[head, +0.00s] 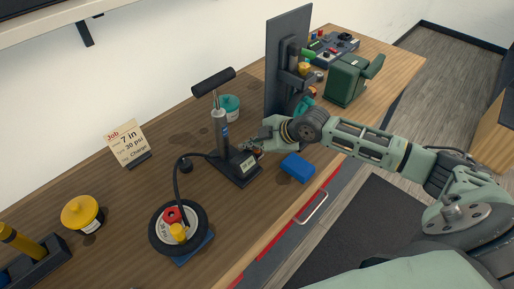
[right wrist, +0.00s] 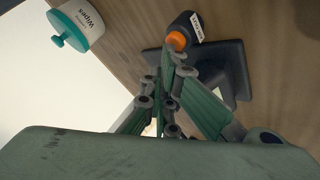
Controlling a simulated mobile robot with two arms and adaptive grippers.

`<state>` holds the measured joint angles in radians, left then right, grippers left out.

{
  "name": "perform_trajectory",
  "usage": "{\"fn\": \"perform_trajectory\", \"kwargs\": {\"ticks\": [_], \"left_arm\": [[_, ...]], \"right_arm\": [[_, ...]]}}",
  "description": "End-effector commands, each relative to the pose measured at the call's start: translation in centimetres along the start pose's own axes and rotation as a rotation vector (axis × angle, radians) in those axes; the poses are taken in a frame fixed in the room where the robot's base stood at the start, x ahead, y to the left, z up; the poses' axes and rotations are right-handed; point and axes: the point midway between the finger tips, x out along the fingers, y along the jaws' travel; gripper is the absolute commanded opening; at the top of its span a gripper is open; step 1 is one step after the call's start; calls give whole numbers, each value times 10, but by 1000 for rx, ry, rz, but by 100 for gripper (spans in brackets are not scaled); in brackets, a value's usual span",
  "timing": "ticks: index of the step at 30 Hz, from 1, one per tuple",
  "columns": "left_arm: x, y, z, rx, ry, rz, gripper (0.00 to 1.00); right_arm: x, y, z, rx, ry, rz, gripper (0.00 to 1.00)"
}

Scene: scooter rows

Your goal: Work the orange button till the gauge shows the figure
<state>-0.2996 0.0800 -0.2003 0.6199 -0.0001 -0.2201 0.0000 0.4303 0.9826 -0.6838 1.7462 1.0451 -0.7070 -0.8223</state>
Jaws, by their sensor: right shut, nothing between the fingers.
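The floor pump (head: 221,130) stands upright on the bench, with a black T-handle, grey column and dark base. A small pale display (head: 248,163) sits on its base; its figure is too small to read. The orange button (right wrist: 176,40) shows in the right wrist view at the end of a dark cylinder on the pump. My right gripper (head: 262,146) is shut and empty beside the column; in the right wrist view its fingertips (right wrist: 172,52) overlap the button's lower edge. I cannot tell whether they touch. My left gripper is not in view.
A hose runs from the pump to a small wheel (head: 154,240). A job card (head: 127,143) reads 7 in, 30 psi, Charge. A teal-lidded wipes tub (head: 229,107), a blue block (head: 298,167) and a dark upright panel (head: 287,60) stand near my right gripper.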

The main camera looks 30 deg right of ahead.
Motion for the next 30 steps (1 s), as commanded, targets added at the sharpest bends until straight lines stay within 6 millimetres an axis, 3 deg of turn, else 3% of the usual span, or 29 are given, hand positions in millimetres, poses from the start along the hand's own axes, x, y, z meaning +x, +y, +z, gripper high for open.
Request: {"fn": "perform_trajectory", "kwargs": {"ticks": [8, 18, 30], "left_arm": [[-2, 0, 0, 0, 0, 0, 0], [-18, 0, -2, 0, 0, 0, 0], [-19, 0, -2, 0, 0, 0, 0]], "right_arm": [[-1, 0, 0, 0, -2, -2, 0], [-13, 9, -9, 0, -1, -1, 0], [-14, 11, -10, 0, 0, 0, 0]]}}
